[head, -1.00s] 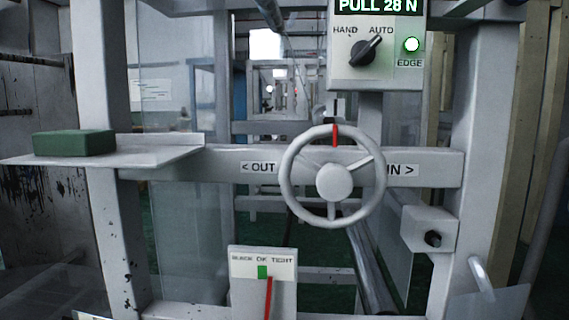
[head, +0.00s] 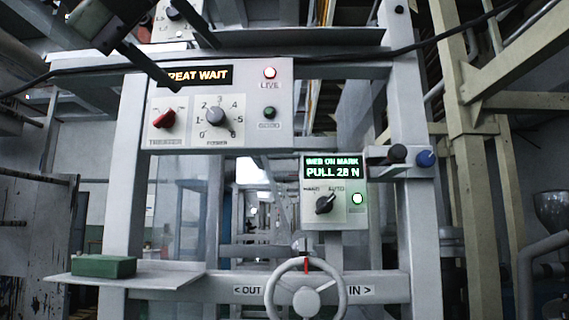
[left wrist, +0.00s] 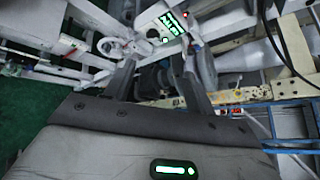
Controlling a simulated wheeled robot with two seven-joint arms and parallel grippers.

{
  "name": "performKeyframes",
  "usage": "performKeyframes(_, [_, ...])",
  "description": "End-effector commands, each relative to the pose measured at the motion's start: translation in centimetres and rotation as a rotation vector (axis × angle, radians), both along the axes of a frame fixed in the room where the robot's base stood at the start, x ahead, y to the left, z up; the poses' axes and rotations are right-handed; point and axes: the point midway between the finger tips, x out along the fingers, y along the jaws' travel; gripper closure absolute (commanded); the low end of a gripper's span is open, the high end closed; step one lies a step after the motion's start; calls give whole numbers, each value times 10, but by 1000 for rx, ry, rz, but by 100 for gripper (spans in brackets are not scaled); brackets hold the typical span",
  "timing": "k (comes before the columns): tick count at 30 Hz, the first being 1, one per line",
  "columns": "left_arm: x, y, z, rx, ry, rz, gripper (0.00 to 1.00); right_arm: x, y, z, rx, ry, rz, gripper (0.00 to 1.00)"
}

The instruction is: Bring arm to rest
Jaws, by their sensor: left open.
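My left gripper (head: 195,67) reaches in at the upper left of the head view, in front of the upper control panel (head: 275,100). Its two dark fingers are apart, with nothing seen between them. In the left wrist view the fingers (left wrist: 160,62) are also spread and empty, with the machine frame beyond. A finger hides the start of the amber display (head: 203,76), which reads "...REAT WAIT". My right gripper is in neither view.
Below are the web panel (head: 334,215) with a lit green lamp, a handwheel (head: 272,290), and a shelf (head: 170,279) bearing a green block (head: 104,266).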

Motion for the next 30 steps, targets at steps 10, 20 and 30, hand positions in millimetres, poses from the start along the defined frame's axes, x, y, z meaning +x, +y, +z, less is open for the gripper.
performKeyframes(10, [68,-98,-129,-157,149,-500,45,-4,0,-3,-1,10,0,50])
performKeyframes(20, [85,-143,-256,-787,317,-834,45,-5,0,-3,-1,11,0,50])
performKeyframes(30, [113,-95,-397,-1578,492,-537,45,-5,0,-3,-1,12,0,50])
